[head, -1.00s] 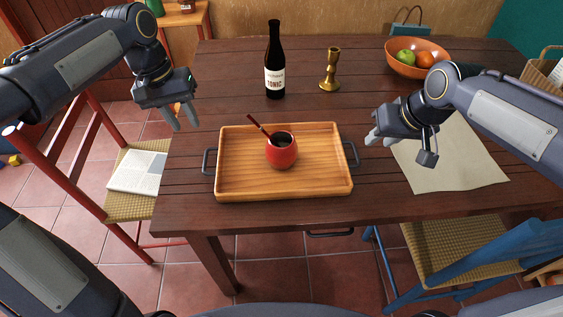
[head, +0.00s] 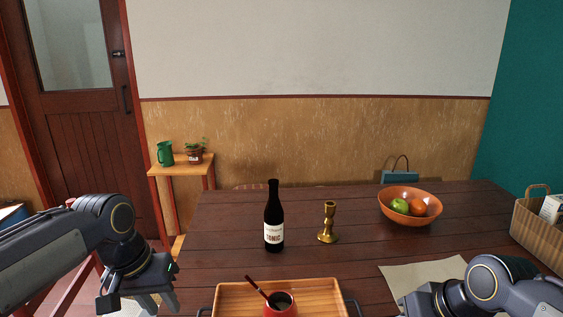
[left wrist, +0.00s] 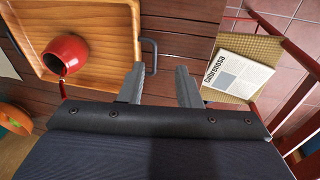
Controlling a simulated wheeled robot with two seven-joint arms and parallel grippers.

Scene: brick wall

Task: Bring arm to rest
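My left gripper (head: 160,302) is at the lower left of the head view, left of the wooden tray (head: 322,290). In the left wrist view its two fingers (left wrist: 160,86) are apart with nothing between them, above the table's edge. My right arm (head: 484,284) is at the lower right of the head view; its fingertips are below the picture's edge. The red cup (head: 283,308) with a straw stands in the tray. The cup (left wrist: 66,54) and tray (left wrist: 113,28) also show in the left wrist view.
On the dark table stand a tonic bottle (head: 274,222), a brass candlestick (head: 328,222) and an orange fruit bowl (head: 410,210). A paper sheet (head: 418,276) lies on the right, near a basket (head: 540,232). A chair with a newspaper (left wrist: 237,72) is beside the table.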

